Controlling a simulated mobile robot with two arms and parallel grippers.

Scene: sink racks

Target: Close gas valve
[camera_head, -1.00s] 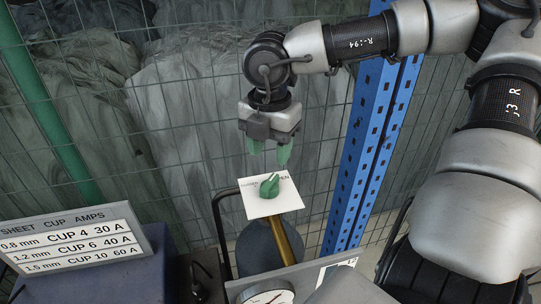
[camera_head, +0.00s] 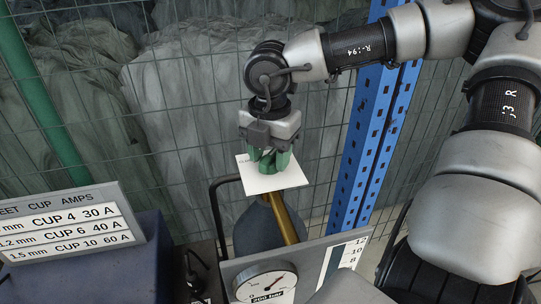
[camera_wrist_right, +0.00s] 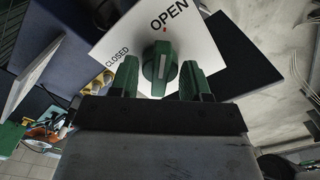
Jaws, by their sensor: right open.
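The gas valve is a green knob (camera_head: 267,163) on a white plate (camera_head: 290,177) on top of a brass-coloured stem (camera_head: 283,216). In the right wrist view the knob (camera_wrist_right: 160,66) has a pale line on its face, pointing towards the red mark below the word OPEN. CLOSED is printed on the plate (camera_wrist_right: 130,30) to the left. My right gripper (camera_head: 268,160) is over the plate, open, with its green fingertips on either side of the knob. In the right wrist view a gap shows between each finger and the knob. My left gripper is not in view.
A pressure gauge (camera_head: 264,284) stands in front of the stem. A dark grey cylinder (camera_head: 257,231) is below the plate. A blue perforated post (camera_head: 369,140) rises to the right. A sign with cup and amp values (camera_head: 70,222) is at the left. A wire mesh fence (camera_head: 190,100) is behind.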

